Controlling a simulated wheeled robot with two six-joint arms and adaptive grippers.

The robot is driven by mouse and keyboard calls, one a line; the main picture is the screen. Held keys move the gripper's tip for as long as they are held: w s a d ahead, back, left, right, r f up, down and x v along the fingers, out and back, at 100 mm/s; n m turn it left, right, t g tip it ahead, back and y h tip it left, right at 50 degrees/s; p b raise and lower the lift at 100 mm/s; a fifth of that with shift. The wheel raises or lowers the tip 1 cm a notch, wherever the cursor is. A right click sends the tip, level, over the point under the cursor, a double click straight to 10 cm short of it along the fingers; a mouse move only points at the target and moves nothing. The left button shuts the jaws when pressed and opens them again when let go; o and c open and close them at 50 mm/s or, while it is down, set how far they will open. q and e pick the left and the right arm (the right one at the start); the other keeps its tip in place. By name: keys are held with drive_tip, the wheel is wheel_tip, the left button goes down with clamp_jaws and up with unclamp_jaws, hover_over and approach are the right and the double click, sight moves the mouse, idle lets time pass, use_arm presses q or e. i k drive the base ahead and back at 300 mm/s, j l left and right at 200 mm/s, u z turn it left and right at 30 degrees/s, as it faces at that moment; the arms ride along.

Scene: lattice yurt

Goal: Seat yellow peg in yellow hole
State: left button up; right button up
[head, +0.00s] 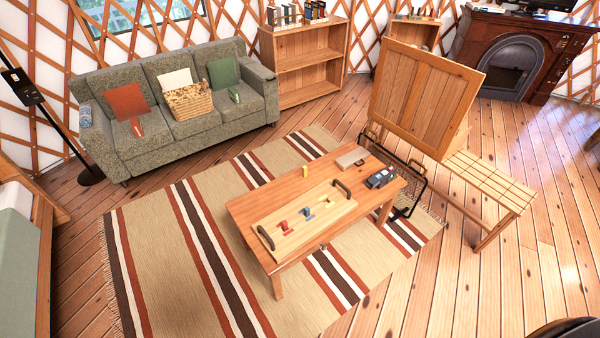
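A small yellow peg (305,171) stands on the wooden coffee table (245,207), behind a pale wooden board. The board (300,222) lies along the table's front part, with a dark handle at each end. A red piece (285,227) and a blue piece (307,211) sit on the board. Small dark marks or holes show on it, but they are too small to tell which is the yellow hole. The peg is apart from the board. Neither of my grippers is in view.
A dark device (381,178) and a grey-brown flat box (352,158) lie at the table's right end. A wooden bench (480,185) with a large upright panel (420,95) stands right of it. A sofa (180,105) is behind. Striped rug and floor in front are clear.

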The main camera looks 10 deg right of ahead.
sight(328, 204)
drive_tip(key=i+l+u, duration=0.2)
drive_tip(key=l, duration=0.4)
drive_tip(key=i+l+u, duration=0.1)
drive_tip(key=l+u, duration=0.15)
drive_tip(key=l, duration=0.35)
drive_tip(key=l+u, duration=0.2)
drive_tip(key=l, duration=0.4)
drive_tip(key=i+l+u, duration=0.35)
drive_tip(key=l, duration=0.3)
drive_tip(key=i+l+u, duration=0.15)
drive_tip(key=l, duration=0.15)
drive_tip(key=i+l+u, duration=0.15)
drive_tip(key=l, duration=0.25)
drive_tip(key=l+u, duration=0.15)
drive_tip(key=l, duration=0.2)
drive_tip(key=i+l+u, duration=0.35)
drive_tip(key=l, duration=0.25)
drive_tip(key=i+l+u, duration=0.15)
drive_tip(key=l, duration=0.45)
